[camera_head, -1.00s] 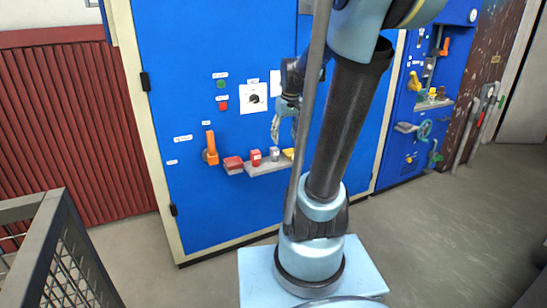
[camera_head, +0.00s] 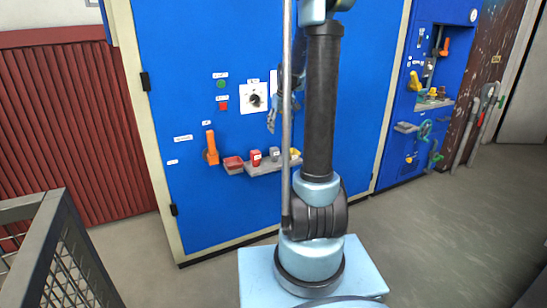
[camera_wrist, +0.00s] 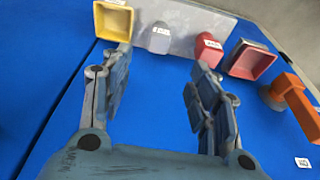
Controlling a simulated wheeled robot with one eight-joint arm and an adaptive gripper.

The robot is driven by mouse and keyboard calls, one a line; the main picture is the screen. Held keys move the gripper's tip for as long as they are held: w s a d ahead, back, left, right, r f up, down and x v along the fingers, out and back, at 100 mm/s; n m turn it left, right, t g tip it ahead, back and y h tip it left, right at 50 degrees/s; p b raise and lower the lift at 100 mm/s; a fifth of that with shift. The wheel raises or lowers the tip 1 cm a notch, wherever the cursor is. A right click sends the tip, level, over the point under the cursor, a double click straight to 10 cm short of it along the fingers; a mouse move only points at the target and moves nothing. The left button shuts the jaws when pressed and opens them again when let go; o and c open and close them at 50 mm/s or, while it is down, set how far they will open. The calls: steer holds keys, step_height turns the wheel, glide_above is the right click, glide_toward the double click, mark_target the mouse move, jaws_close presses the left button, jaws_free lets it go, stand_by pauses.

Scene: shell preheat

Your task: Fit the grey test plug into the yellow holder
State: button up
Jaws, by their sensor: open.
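The grey test plug (camera_wrist: 160,38) stands on the grey shelf on the blue cabinet; in the head view it is a small grey block (camera_head: 275,154). The yellow holder (camera_wrist: 113,20) is an open, hollow box left of the plug in the wrist view. In the head view the holder (camera_head: 296,153) is mostly hidden behind my arm and a grey pole. My gripper (camera_wrist: 160,62) is open and empty, its fingers spread with the plug beyond the gap between them. In the head view my gripper (camera_head: 271,121) is above the shelf, apart from the plug.
A red block (camera_wrist: 208,50) stands beside the plug. Past it are an open red tray (camera_wrist: 249,62) and an orange handle (camera_wrist: 291,97). A dial on a white plate (camera_head: 254,97) is above the shelf. A dark mesh cart (camera_head: 60,245) stands front left.

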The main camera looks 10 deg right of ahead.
glide_toward(275, 148)
steer(key=x, duration=0.5)
steer(key=shift+s+f, duration=0.1)
steer(key=shift+s, duration=0.2)
steer(key=shift+w+x, duration=0.15)
steer(key=shift+x, duration=1.2)
steer(key=shift+w+x, duration=0.15)
steer(key=shift+x, duration=1.2)
steer(key=shift+a, duration=0.1)
steer(key=c, duration=1.2)
steer(key=shift+c, duration=0.2)
